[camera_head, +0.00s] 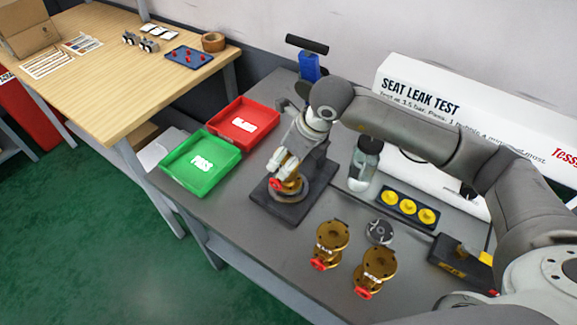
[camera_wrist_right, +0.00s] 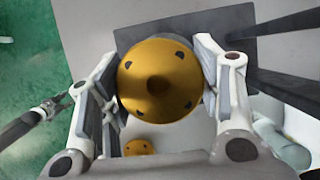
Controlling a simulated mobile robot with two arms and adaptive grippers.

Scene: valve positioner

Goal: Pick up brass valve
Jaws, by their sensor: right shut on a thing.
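A brass valve (camera_head: 289,186) with a red handle is at the test stand (camera_head: 288,207), a dark square base with posts. My right gripper (camera_head: 285,166) is over it, shut on it from above. In the right wrist view the valve's round brass flange (camera_wrist_right: 160,80) sits between the two fingers of my right gripper (camera_wrist_right: 158,88). I cannot tell whether the valve touches the stand. Two more brass valves with red handles, the nearer valve (camera_head: 375,270) and the farther valve (camera_head: 329,244), stand on the grey bench.
A green PASS tray (camera_head: 200,190) and a red tray (camera_head: 262,126) are on the bench to the left. A clear bottle (camera_head: 363,162), a rack of yellow discs (camera_head: 408,208) and a dark round part (camera_head: 379,232) are to the right. A white sign stands behind.

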